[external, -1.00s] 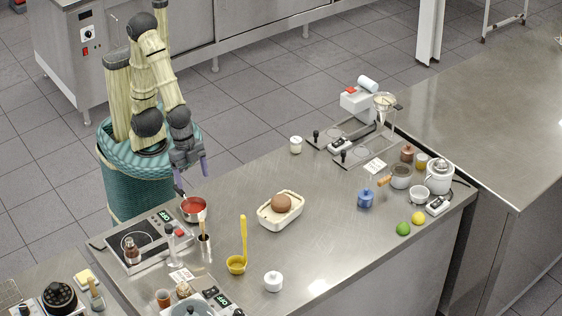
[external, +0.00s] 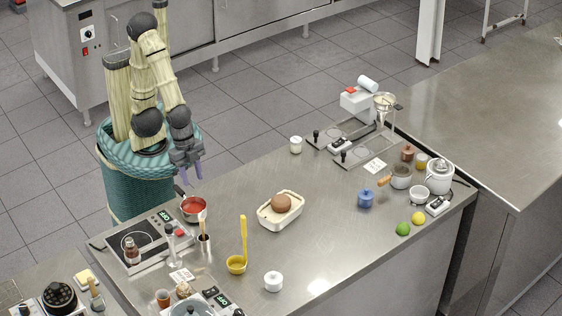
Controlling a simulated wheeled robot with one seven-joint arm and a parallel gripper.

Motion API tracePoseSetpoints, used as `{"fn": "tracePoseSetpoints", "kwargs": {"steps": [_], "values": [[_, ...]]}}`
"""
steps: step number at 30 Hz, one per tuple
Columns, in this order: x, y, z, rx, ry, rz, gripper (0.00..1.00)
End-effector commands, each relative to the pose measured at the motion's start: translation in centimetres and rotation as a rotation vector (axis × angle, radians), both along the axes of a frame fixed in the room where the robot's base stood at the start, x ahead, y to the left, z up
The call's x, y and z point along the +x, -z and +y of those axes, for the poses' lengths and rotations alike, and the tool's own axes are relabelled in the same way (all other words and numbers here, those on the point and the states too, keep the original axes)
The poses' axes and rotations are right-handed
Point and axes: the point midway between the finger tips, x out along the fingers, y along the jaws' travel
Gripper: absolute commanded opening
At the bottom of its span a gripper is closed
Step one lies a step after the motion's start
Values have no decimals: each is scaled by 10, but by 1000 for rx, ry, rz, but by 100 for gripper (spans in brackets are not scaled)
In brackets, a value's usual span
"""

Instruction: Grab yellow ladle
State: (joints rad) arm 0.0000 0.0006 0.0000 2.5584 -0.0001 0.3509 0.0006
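The yellow ladle (external: 243,242) is on the steel counter, left of centre in the external view. Its bowl (external: 236,265) rests on the counter and its handle points up toward the back. My gripper (external: 193,180) hangs above the far left edge of the counter, behind and to the left of the ladle and well apart from it. Its purple fingers point down with a gap between them, and nothing shows between them.
A red-filled saucepan (external: 194,208) stands just below my gripper.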

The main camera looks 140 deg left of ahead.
Motion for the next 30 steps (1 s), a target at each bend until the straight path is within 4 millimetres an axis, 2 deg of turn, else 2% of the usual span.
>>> {"fn": "tracePoseSetpoints", "kwargs": {"steps": [5,8,18,24,27,30], "values": [[25,-22,-1,-1,14,-13,38],[58,-49,-3,-2,33,-28,38],[189,-156,-17,-13,134,-97,38],[254,-213,-28,-18,204,-137,38],[273,-229,-32,-19,230,-151,38],[282,-236,-34,-20,242,-159,38]]}}
